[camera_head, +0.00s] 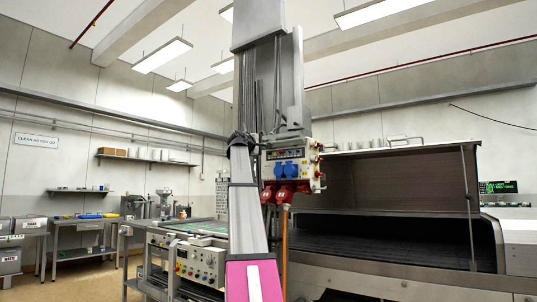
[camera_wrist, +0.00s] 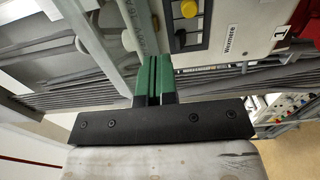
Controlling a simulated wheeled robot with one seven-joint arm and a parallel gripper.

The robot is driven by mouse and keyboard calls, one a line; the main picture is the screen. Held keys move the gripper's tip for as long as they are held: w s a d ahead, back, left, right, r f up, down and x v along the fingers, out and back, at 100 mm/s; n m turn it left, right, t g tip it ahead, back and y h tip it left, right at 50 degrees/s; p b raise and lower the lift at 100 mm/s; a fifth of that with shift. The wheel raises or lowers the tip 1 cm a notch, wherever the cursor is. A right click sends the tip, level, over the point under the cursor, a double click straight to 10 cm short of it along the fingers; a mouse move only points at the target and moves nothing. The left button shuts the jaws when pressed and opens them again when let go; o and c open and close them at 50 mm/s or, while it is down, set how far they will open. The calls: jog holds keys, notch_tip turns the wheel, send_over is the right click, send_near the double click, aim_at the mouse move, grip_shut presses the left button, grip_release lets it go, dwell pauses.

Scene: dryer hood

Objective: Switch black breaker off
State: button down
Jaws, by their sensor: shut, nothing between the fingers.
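A white power box (camera_head: 308,168) hangs in the middle of the head view, with a row of small dark switches (camera_head: 286,154) above two blue sockets (camera_head: 286,170) and red sockets below. The switches are too small there to tell which is the black breaker or its position. In the wrist view, my gripper (camera_wrist: 154,62) has its green fingers shut with nothing between them. A light panel (camera_wrist: 232,38) lies right of the fingers, with a yellow knob (camera_wrist: 189,9) and a small black part (camera_wrist: 179,40) near its left edge. The fingertips appear apart from that panel.
Grey cables and rails (camera_wrist: 65,82) run behind the fingers in the wrist view. In the head view, a large dryer hood (camera_head: 395,195) fills the right, and a machine with a control panel (camera_head: 200,262) stands lower left. Benches stand at far left.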

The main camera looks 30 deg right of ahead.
jog(key=shift+x, duration=2)
jog(key=shift+a, duration=0.15)
jog(key=shift+f, duration=1.15)
send_near(269, 153)
jog(key=shift+w+d+r, duration=0.3)
jog(key=shift+d, duration=0.3)
jog(key=shift+w+d+r, duration=0.25)
jog(key=shift+w+d, duration=0.1)
jog(key=shift+d, duration=0.3)
